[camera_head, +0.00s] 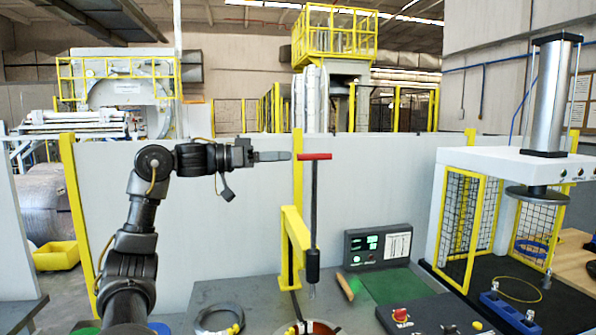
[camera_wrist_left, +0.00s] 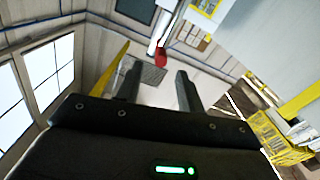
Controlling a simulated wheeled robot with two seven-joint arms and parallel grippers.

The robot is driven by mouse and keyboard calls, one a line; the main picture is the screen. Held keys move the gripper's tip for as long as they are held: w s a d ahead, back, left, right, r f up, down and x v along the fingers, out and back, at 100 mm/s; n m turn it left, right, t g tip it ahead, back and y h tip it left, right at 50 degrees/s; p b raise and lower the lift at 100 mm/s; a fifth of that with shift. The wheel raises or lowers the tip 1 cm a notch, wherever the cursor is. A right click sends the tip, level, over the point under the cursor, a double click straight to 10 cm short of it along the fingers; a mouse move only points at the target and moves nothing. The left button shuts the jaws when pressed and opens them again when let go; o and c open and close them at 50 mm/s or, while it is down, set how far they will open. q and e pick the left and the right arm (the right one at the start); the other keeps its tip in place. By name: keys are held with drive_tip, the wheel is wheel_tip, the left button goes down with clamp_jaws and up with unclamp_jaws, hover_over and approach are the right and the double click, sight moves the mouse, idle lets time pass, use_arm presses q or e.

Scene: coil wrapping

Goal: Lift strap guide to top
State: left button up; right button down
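The strap guide appears to be the upright dark rod (camera_head: 314,205) with a red crossbar handle (camera_head: 315,156) on top. Its lower end is thicker and hangs beside a yellow bracket (camera_head: 291,245) above the work table. My left gripper (camera_head: 288,156) points right at the height of the red handle, with a small gap in the picture. In the left wrist view its two fingers (camera_wrist_left: 157,86) stand apart with nothing between them. A red part, likely the handle, shows beyond the fingertips (camera_wrist_left: 161,58). My right gripper is not in view.
The table holds a dark coil (camera_head: 219,318), a control box (camera_head: 377,248), a green mat (camera_head: 393,285) and a panel with a red button (camera_head: 400,315). A press with a metal cylinder (camera_head: 549,95) stands right. A grey partition (camera_head: 230,220) runs behind the arm.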

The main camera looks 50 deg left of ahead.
use_arm(q)
drive_tip(key=v, duration=0.2)
drive_tip(key=shift+s+a+b, duration=0.1)
drive_tip(key=shift+s+b, duration=0.15)
drive_tip(key=shift+b, duration=0.15)
drive_tip(key=shift+r, duration=0.1)
